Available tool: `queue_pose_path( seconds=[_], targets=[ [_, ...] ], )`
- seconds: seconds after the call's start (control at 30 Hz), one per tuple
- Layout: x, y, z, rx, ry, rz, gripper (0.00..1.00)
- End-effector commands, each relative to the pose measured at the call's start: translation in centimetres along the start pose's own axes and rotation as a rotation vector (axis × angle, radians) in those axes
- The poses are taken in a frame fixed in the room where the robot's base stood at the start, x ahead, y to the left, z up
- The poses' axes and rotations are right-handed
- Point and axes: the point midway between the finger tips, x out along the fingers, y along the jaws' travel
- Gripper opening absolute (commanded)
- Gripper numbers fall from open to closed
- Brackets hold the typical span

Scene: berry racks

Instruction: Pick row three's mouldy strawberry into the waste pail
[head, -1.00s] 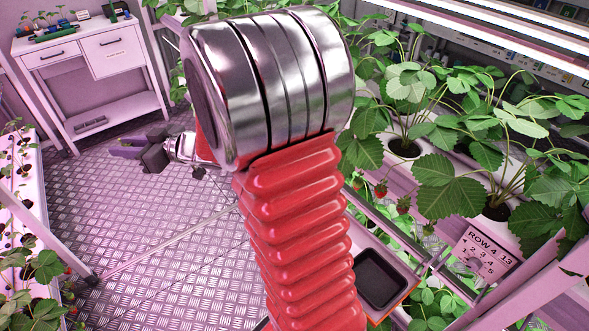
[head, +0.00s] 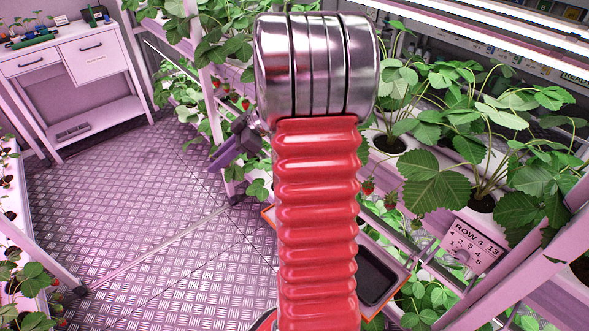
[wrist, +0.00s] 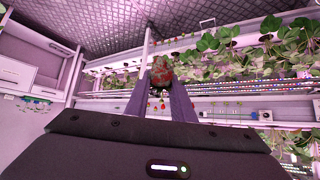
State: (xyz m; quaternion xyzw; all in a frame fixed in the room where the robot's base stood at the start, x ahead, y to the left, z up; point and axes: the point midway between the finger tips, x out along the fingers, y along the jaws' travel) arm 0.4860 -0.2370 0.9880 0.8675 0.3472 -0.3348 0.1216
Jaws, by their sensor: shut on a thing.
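In the wrist view my gripper (wrist: 161,88) is shut on a strawberry (wrist: 161,70), red with pale greyish patches that look like mould. It is held between the purple fingertips, clear of the racks. In the head view my gripper (head: 226,152) shows left of my arm, in front of a rack post; the strawberry cannot be made out there. No waste pail can be made out in either view.
Plant racks fill the right, with a row sign (head: 470,243) and hanging red strawberries (head: 368,186). A black tray (head: 376,277) with an orange edge lies behind my arm. A white bench (head: 97,60) stands at the back left. Patterned metal floor (head: 130,200) is open at left.

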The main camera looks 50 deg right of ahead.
Motion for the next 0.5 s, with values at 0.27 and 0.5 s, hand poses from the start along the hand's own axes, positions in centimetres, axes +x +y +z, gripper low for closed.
queue_pose_path(
  seconds=[0.27, 0.5],
  targets=[
    [-7.1, -0.8, 10.6, -0.03, -0.162, -0.012, 0.15],
    [-11.0, -1.9, 15.7, -0.041, -0.235, -0.01, 0.15]
  ],
)
